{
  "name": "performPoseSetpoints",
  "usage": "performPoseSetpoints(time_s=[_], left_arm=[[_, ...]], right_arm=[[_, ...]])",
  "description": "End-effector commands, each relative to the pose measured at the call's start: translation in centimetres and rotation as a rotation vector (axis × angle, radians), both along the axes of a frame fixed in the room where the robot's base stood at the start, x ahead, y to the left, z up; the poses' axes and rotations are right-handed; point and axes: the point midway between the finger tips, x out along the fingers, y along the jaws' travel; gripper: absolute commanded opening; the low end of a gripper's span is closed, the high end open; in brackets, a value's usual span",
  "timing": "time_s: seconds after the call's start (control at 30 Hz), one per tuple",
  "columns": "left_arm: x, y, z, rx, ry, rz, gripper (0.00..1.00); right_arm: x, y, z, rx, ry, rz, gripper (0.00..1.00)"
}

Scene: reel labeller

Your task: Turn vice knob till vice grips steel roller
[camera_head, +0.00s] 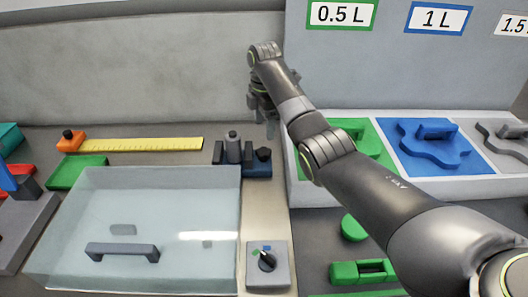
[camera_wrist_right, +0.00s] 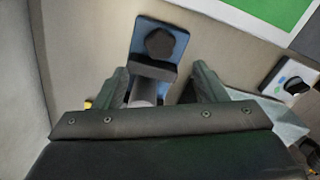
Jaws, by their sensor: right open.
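The vice has a blue base (camera_head: 258,171) and stands right of the yellow ruler in the head view. Its dark knob (camera_head: 263,154) is at the right end; in the wrist view the knob (camera_wrist_right: 160,43) is beyond the dark jaw (camera_wrist_right: 155,71). The steel roller (camera_head: 233,148) stands upright between the jaws, partly hidden in the wrist view (camera_wrist_right: 146,93). I cannot tell whether both jaws touch it. My right gripper (camera_head: 263,117) is open and empty above the vice. In the wrist view its fingers (camera_wrist_right: 162,86) point towards the vice, apart from the knob. My left gripper is out of view.
A clear lidded box (camera_head: 165,225) with a grey handle is in front of the vice. A selector switch (camera_head: 268,263) sits at the front. A tray (camera_head: 300,190) with green, blue and grey mats is on the right. A yellow ruler (camera_head: 140,144) lies left. A wall rises behind.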

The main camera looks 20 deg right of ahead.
Motion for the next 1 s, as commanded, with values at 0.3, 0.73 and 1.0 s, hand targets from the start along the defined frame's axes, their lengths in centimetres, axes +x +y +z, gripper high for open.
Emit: performPoseSetpoints(time_s=[0.3, 0.73, 1.0], left_arm=[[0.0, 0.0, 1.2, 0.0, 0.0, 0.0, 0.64], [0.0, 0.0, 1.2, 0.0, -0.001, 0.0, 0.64], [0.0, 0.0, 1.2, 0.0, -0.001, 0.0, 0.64]], right_arm=[[-0.1, 0.0, -6.3, 0.0, 0.002, 0.001, 0.65], [0.0, 0.0, -9.3, 0.0, -0.002, 0.001, 0.65], [0.0, 0.0, -9.3, 0.0, -0.002, 0.001, 0.51]])
